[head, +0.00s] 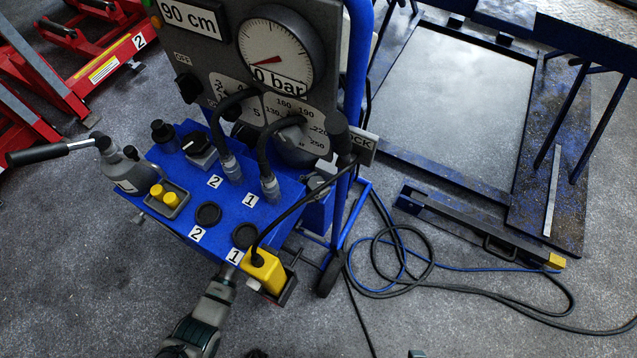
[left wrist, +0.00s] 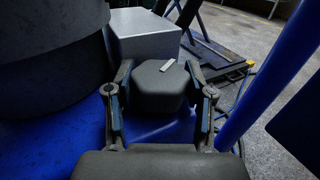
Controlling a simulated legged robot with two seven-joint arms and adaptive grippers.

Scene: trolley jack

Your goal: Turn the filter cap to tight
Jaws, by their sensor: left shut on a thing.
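In the left wrist view, a dark grey faceted cap (left wrist: 160,88) with a short white mark on top, which I take for the filter cap, sits between the fingers of my left gripper (left wrist: 159,70). The fingers close on it from both sides. In the head view, my left gripper (head: 232,271) reaches up from the bottom to the front edge of the blue trolley (head: 224,203), close to a yellow block (head: 263,272). I cannot make out the gripped cap there.
In the left wrist view, a pale grey box (left wrist: 143,35) stands behind the cap, a large dark cylinder (left wrist: 50,60) on the left and a blue post (left wrist: 280,75) on the right. In the head view, a gauge (head: 277,52) reads near 0 bar. Hoses (head: 410,285) lie on the floor.

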